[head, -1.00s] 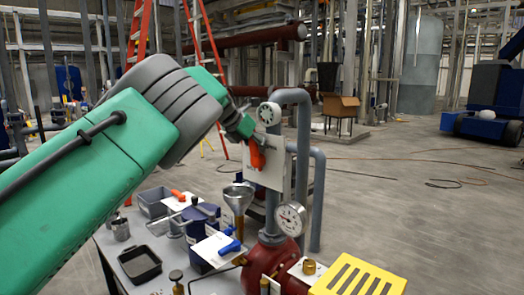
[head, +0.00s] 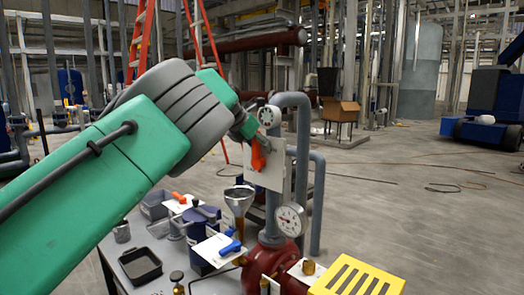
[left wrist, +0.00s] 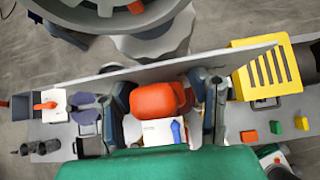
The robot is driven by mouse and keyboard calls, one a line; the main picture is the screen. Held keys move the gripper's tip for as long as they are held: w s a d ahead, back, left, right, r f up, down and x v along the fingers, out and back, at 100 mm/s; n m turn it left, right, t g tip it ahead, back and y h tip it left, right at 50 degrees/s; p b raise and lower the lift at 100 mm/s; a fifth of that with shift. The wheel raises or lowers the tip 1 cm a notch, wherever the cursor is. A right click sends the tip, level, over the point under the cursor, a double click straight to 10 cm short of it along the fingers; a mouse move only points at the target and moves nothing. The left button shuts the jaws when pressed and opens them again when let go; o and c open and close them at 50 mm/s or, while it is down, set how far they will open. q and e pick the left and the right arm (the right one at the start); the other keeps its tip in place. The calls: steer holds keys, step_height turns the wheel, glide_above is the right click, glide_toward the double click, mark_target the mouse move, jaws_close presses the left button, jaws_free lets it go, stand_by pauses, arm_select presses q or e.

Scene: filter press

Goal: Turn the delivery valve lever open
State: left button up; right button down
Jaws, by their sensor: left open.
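An orange lever (head: 258,154), which I take for the delivery valve lever, hangs in front of an upright white plate (head: 272,172) beside the grey pipe. My left gripper (head: 246,131) is at the lever's upper end, its fingers small and partly hidden in the head view. In the left wrist view the orange lever (left wrist: 158,99) lies between the two dark, spread fingers of my left gripper (left wrist: 167,104). I cannot tell whether either finger touches it. My right gripper is not in view.
A round gauge (head: 291,219) stands below on the pipe, near a metal funnel (head: 239,199). A blue lever (head: 230,247), a second orange lever (head: 179,198) and a black tray (head: 140,265) are on the bench. A yellow slotted plate (head: 357,278) is at front right. Floor on the right is open.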

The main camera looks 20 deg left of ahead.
arm_select(q)
steer(key=shift+s, duration=0.15)
steer(key=shift+f, duration=0.25)
steer(key=shift+a+r, duration=0.1)
steer(key=shift+r, duration=0.2)
steer(key=v, duration=1.1)
steer(key=shift+s, duration=0.3)
steer(key=shift+r, duration=0.15)
steer(key=shift+w, duration=0.1)
